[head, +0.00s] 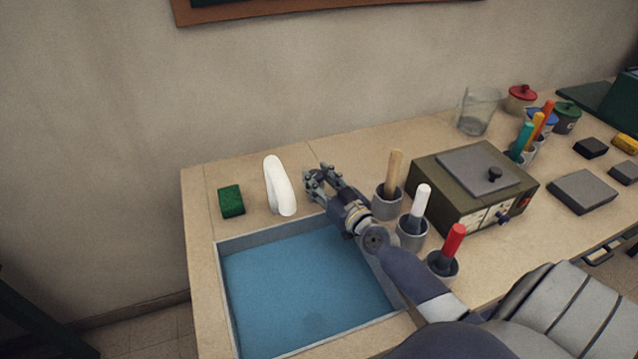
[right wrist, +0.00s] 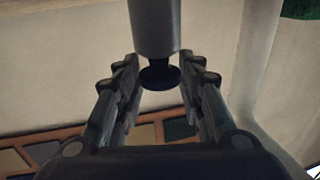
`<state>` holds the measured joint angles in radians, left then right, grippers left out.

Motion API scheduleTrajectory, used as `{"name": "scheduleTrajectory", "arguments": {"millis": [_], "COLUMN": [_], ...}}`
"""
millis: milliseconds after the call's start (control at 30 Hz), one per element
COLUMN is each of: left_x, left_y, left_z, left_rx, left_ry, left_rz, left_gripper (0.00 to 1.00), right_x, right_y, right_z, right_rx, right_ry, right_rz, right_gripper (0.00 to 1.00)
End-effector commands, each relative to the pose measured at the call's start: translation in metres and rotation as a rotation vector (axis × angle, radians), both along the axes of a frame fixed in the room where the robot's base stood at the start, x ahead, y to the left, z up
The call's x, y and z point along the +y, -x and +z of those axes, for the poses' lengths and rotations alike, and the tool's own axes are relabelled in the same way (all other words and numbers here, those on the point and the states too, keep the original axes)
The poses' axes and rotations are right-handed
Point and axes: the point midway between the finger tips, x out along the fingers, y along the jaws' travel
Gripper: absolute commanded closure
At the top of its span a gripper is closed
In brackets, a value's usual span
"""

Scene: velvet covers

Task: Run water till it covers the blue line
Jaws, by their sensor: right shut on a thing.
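The sink basin (head: 228,292) is set into the counter, and a flat blue area, which looks like water (head: 300,275), fills its inside. I cannot make out a blue line. The white curved spout (head: 278,185) stands at the basin's back edge; no stream shows below it. My right gripper (head: 318,182) is just right of the spout. In the right wrist view its fingers are around the dark end of a grey tap handle (right wrist: 155,28), with the spout (right wrist: 252,75) to the right. The head view hides the handle behind the gripper. My left gripper is not in view.
A green sponge (head: 231,201) lies left of the spout. Cups holding a wooden (head: 395,172), a white (head: 420,202) and a red handle (head: 453,240) stand close to my right arm. A metal box (head: 430,185) and an empty glass (head: 478,112) are further right.

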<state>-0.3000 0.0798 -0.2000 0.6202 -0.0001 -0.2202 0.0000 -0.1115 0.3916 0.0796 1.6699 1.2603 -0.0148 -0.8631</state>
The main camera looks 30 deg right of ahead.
Motion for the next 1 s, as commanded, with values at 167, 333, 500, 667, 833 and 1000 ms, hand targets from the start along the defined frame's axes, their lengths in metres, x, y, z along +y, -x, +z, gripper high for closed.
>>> {"name": "scheduleTrajectory", "arguments": {"millis": [167,333,500,667,833,1000], "left_x": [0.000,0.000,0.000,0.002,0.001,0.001], "left_y": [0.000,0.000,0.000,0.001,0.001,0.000], "left_z": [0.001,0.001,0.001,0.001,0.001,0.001], "left_rx": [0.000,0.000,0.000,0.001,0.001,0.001], "left_ry": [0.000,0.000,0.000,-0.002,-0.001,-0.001], "left_rz": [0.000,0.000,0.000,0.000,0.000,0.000], "left_gripper": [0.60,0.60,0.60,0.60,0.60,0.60], "right_x": [0.000,0.000,0.000,0.000,0.000,0.001], "right_y": [0.000,0.000,0.000,0.001,0.013,0.037], "right_z": [0.002,0.002,0.001,0.000,-0.001,-0.001], "right_rx": [-0.002,-0.001,0.000,0.000,0.003,0.003], "right_ry": [0.000,0.000,0.000,0.000,0.000,0.003], "right_rz": [0.000,0.000,-0.001,-0.001,0.000,0.000], "right_gripper": [0.88,0.44,0.44,0.44,0.44,0.44]}}
